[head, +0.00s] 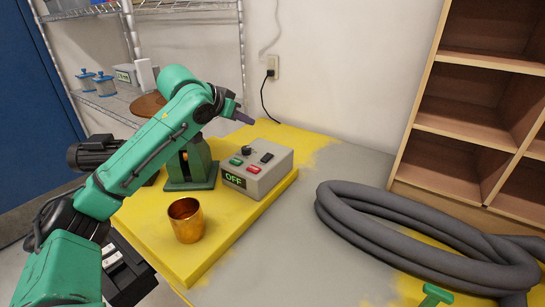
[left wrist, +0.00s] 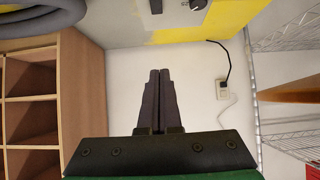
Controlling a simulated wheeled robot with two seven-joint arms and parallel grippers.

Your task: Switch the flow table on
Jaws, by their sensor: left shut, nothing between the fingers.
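The flow table's control box (head: 258,172) is grey and sits on a yellow base plate (head: 215,245). Its display (head: 233,179) reads OFF. On its top are a green button (head: 236,161), a red button (head: 253,169), a black knob (head: 247,150) and a black switch (head: 267,157). My left gripper (head: 243,118) is above and behind the box, apart from it, pointing right. It is shut and empty; in the left wrist view its fingers (left wrist: 160,72) are together, facing the wall. A corner of the box (left wrist: 205,10) shows there at the top.
A copper-coloured cup (head: 186,220) stands on the yellow plate in front of the box. A green stand (head: 190,170) is left of the box. A coiled grey hose (head: 400,235) lies at right, near a wooden shelf (head: 450,160). The grey tabletop between is clear.

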